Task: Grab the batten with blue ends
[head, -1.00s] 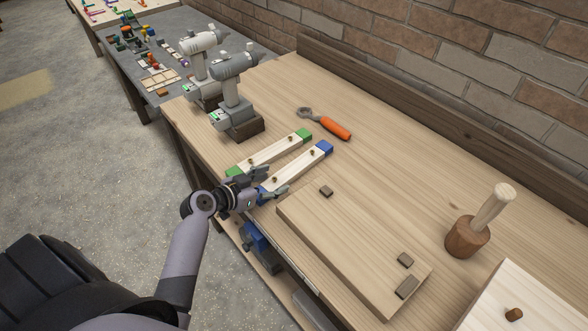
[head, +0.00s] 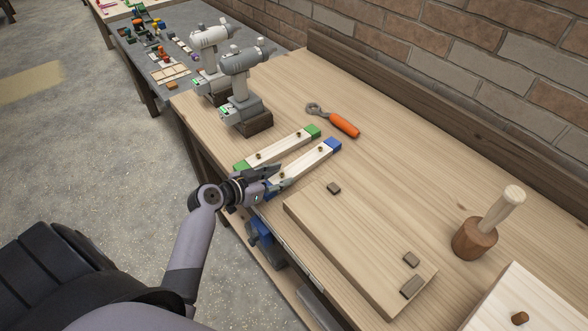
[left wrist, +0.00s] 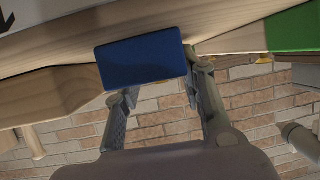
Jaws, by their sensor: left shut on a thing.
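The batten with blue ends (head: 310,161) is a pale wooden strip lying on the workbench, with its far blue end (head: 332,147) free. My left gripper (head: 277,180) is shut on it at its near end, by the bench's front edge. The gripper mostly hides that end in the head view. In the left wrist view the blue end (left wrist: 143,63) fills the space between the two fingers. A similar batten with green ends (head: 285,146) lies just beside it, apart and to the left. My right gripper is not in view.
Two grey drills (head: 245,95) stand at the back left. An orange-handled tool (head: 344,124) lies past the battens. A wooden board (head: 350,240) with small dark blocks lies close on the right, and a mallet (head: 475,238) stands farther right.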

